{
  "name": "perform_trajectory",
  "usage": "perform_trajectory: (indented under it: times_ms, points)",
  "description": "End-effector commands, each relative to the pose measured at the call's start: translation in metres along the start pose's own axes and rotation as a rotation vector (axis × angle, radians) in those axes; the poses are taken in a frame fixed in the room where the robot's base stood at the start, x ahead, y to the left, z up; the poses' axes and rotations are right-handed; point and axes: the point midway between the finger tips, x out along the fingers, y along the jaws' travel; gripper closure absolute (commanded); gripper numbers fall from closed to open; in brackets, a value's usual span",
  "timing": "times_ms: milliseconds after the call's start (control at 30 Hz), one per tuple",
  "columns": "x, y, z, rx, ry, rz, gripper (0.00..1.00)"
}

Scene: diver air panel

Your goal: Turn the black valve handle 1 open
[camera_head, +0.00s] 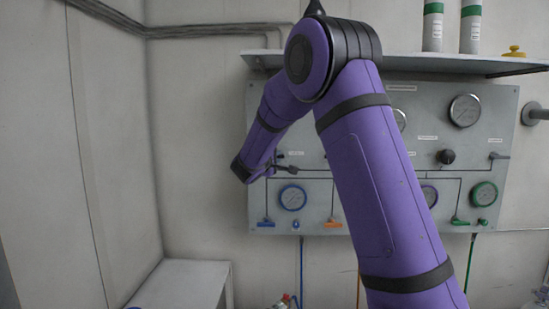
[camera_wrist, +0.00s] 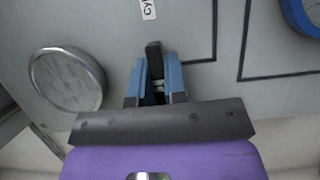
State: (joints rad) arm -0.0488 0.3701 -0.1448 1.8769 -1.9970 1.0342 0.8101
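The black valve handle (camera_wrist: 153,52) stands up between the two bluish fingertips of my gripper (camera_wrist: 156,75) in the wrist view. It fills the narrow gap between the fingers, and its top sticks out past them. A metallic part shows lower between the fingers. In the head view my gripper (camera_head: 271,171) is at the left part of the grey panel (camera_head: 352,190), beside a dark handle (camera_head: 288,168). My own arm covers much of the panel's middle. The handle's base is hidden by the gripper.
A round gauge (camera_wrist: 66,79) is left of my gripper in the wrist view, and a blue-rimmed gauge (camera_wrist: 303,14) is at upper right. A blue lever (camera_head: 265,223) and an orange lever (camera_head: 333,223) are low on the panel. A shelf (camera_head: 430,63) with cylinders projects above it.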

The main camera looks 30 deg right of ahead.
Motion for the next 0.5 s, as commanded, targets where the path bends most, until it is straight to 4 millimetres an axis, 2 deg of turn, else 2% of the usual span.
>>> perform_trajectory:
  times_ms: [267,500]
  points:
    - [-0.0003,-0.0006,0.0,-0.011,0.0,0.004,1.0]
    - [-0.0005,-0.0012,-0.0004,-0.093,0.001,0.037,1.0]
